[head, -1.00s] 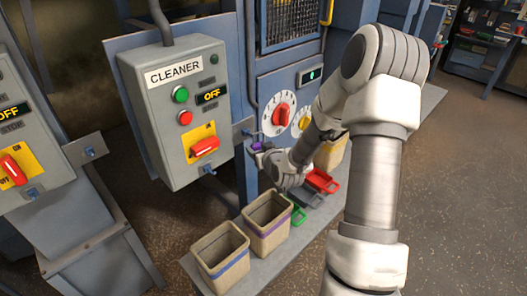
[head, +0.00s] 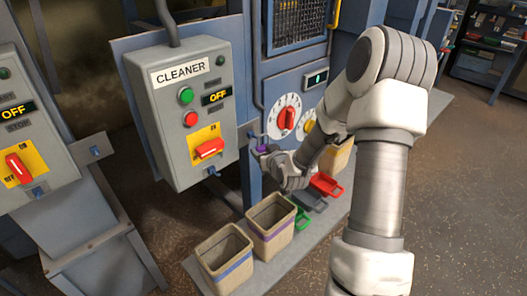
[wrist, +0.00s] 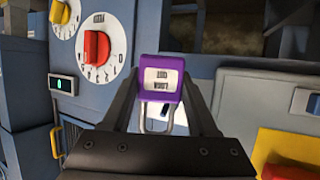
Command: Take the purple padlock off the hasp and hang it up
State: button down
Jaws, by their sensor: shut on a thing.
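The purple padlock (wrist: 161,69) is between the two fingers of my gripper (wrist: 162,88), which is shut on it. Its pale label faces the wrist camera. Its grey shackle (wrist: 144,118) shows below the body in that picture, with a small dark blue peg-like part seen near it; whether that part passes through the shackle I cannot tell. In the head view the padlock (head: 263,148) is a small purple patch at my gripper (head: 270,152), just below a blue peg (head: 252,134) on the blue post. The hasp cannot be clearly made out.
The grey CLEANER box (head: 187,110) is left of my gripper, with its red switch (head: 209,148). A panel with a red dial (head: 287,117) is behind. Below stand a purple-banded bin (head: 270,223), a blue-banded bin (head: 224,257) and a red tray (head: 326,184).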

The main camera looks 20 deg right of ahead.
jog(key=shift+w, duration=0.15)
jog(key=shift+w+a+b, duration=0.25)
jog(key=shift+w+b, duration=0.1)
jog(key=shift+w, duration=0.2)
jog(key=shift+w+a+b, duration=0.25)
jog(key=shift+w+b, duration=0.1)
jog(key=shift+w, duration=0.2)
jog(key=shift+w+a+r, duration=0.15)
jog(key=shift+w+r, duration=0.05)
jog(key=shift+w+a+r, duration=0.1)
jog(key=shift+a, duration=0.05)
jog(key=shift+s+d+f+b, duration=0.1)
jog(key=shift+s+d+b, duration=0.15)
jog(key=shift+s, duration=0.35)
jog(key=shift+s+d+f+b, duration=0.1)
jog(key=shift+s+d, duration=0.25)
jog(key=shift+s, duration=0.25)
jog(key=s, duration=0.1)
jog(key=s+d, duration=0.1)
jog(key=s, duration=0.1)
jog(key=s+d, duration=0.1)
jog(key=s, duration=0.1)
jog(key=shift+f, duration=0.1)
